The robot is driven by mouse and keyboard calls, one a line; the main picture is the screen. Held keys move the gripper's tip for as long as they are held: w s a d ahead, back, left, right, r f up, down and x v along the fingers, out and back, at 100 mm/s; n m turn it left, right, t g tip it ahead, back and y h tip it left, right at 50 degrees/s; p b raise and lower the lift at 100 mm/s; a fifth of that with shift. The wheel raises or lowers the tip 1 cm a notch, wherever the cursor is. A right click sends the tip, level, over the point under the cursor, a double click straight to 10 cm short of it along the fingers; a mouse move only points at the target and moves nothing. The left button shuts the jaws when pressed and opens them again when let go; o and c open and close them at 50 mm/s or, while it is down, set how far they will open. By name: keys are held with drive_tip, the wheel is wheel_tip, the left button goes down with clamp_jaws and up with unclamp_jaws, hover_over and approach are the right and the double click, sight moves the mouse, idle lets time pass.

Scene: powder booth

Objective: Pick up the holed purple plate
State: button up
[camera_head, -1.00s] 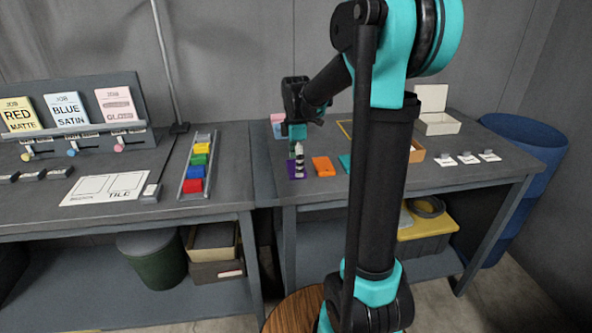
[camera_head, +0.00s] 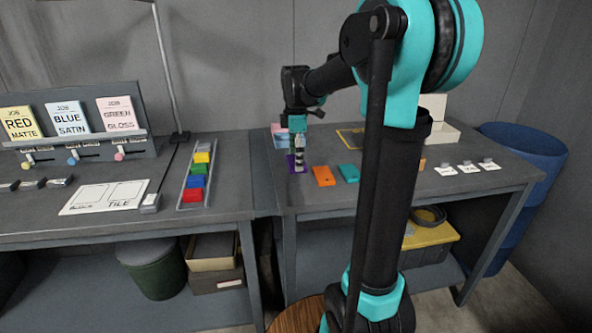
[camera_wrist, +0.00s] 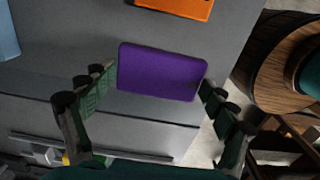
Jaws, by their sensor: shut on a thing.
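The purple plate (camera_wrist: 162,72) lies between the two fingers of my gripper (camera_wrist: 158,87) in the wrist view, one finger at each short end. My gripper is shut on it. In the head view my gripper (camera_head: 299,165) points down at the front left of the right bench, and the purple plate (camera_head: 291,163) shows partly behind the fingers. I cannot tell whether the plate touches the bench top or is just above it.
An orange plate (camera_head: 323,176) and a teal plate (camera_head: 348,173) lie to the right on the right bench (camera_head: 400,200). A pink and blue box (camera_head: 280,137) stands behind. The left bench holds a rack of coloured blocks (camera_head: 196,180) and job cards (camera_head: 68,117).

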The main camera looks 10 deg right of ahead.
wheel_tip(320, 180, up, 14)
drive_tip(key=shift+r, duration=0.15)
idle(0.7)
